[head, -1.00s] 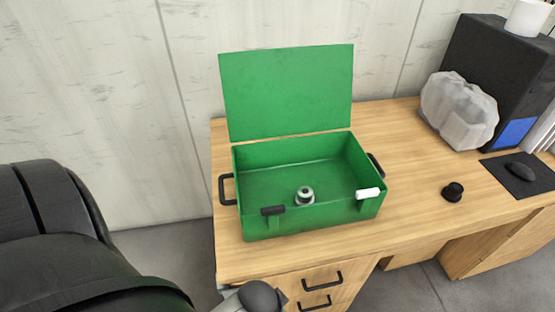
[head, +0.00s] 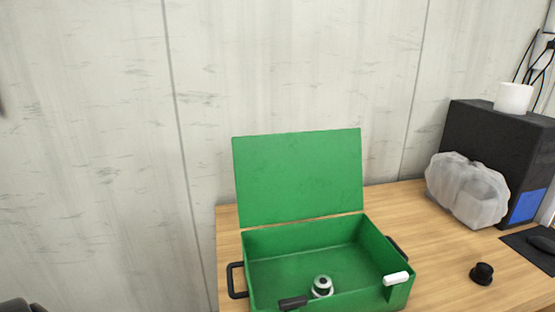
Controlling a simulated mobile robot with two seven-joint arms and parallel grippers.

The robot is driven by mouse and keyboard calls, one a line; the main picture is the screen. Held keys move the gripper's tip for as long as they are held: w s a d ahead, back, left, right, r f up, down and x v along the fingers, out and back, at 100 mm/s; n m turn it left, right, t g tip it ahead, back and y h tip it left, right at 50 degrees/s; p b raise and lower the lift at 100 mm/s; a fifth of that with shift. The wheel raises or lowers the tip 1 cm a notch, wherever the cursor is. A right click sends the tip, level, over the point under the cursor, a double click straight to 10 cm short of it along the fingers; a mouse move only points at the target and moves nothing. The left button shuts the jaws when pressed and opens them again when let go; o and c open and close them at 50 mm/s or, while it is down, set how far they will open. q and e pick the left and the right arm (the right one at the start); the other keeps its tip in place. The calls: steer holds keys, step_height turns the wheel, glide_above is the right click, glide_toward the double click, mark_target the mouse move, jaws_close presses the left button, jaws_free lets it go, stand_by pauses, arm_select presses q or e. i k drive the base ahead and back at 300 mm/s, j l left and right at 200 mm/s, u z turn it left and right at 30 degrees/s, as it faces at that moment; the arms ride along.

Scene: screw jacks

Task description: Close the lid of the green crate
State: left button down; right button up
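The green crate (head: 375,251) stands on the wooden desk near its left end, its front cut off by the bottom of the head view. Its lid (head: 298,178) is open, standing nearly upright at the back edge. Inside, on the crate floor, is a small round grey-and-black part (head: 322,286). A black latch handle (head: 293,303) and a white latch handle (head: 396,278) show at the front. Black carrying handles are on the left (head: 236,281) and right sides. Neither of my grippers is in view.
A small black knob-like object (head: 482,273) lies on the desk (head: 440,262) right of the crate. A clear plastic bag (head: 467,190) sits before a black computer case (head: 495,148) bearing a white cup (head: 514,97). A mouse on a dark mat is at far right. A pale wall stands behind.

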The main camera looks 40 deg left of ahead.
mark_target(283, 178)
steer(key=k+j, duration=0.1)
steer(key=j, duration=0.35)
steer(key=k+j+z, duration=0.1)
steer(key=j, duration=0.35)
steer(key=k+j+z, duration=0.1)
steer(key=j, duration=0.35)
steer(key=k+j, duration=0.15)
steer(key=j, duration=0.25)
steer(key=k+j+z, duration=0.1)
steer(key=j, duration=0.35)
